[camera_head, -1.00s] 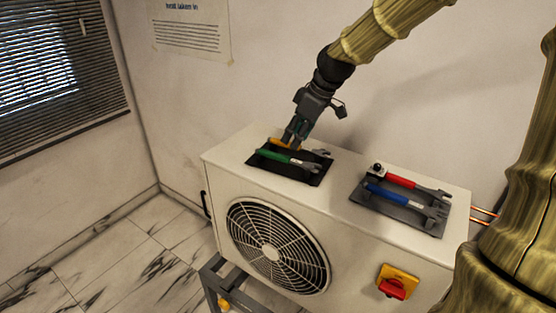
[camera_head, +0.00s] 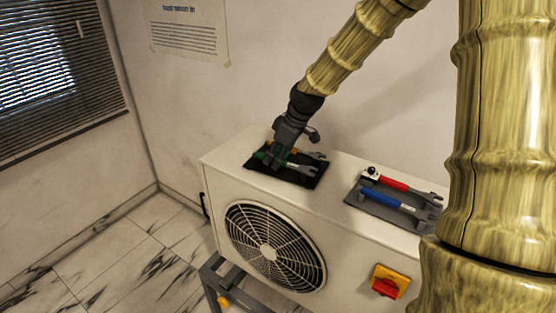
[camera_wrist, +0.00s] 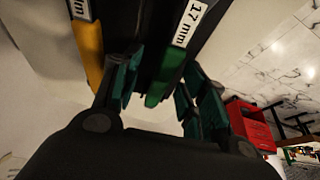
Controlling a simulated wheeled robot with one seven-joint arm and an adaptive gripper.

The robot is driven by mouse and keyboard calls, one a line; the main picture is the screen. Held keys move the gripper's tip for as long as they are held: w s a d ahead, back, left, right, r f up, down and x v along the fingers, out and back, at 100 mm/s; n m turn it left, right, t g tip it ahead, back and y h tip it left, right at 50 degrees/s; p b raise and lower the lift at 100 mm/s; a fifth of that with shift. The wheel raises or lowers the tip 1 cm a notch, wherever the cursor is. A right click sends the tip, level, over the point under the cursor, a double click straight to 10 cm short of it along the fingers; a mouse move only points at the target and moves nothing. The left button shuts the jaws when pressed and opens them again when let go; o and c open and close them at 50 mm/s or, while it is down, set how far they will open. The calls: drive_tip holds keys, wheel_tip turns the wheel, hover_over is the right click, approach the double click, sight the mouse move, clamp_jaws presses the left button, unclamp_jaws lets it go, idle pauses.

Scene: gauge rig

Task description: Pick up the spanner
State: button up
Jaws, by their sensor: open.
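A green-handled spanner (camera_head: 308,170) lies on a dark tray (camera_head: 297,181) on top of the white fan unit. A yellow-handled spanner (camera_head: 296,151) lies behind it, mostly hidden by my gripper (camera_head: 277,164). My gripper is open and low over the green handle. In the wrist view, the green handle (camera_wrist: 170,75), with a "17 mm" label, shows between the teal fingers of my gripper (camera_wrist: 160,92). The yellow handle (camera_wrist: 88,50) is left of the left finger. I cannot tell whether the fingers touch the green handle.
A second, grey tray (camera_head: 385,211) to the right holds a red-handled spanner (camera_head: 390,183) and a blue-handled spanner (camera_head: 381,196). A small knobbed object (camera_head: 370,174) is by the red handle. A red and yellow switch (camera_head: 390,281) is on the unit's front (camera_head: 345,255).

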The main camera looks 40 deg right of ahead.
drive_tip(key=shift+s+r, duration=0.3)
drive_tip(key=shift+s, duration=0.3)
drive_tip(key=shift+w+f, duration=0.15)
drive_tip(key=shift+w, duration=0.15)
drive_tip(key=c, duration=0.5)
clamp_jaws()
drive_tip(key=shift+s, duration=0.15)
drive_tip(key=shift+w+r, duration=0.2)
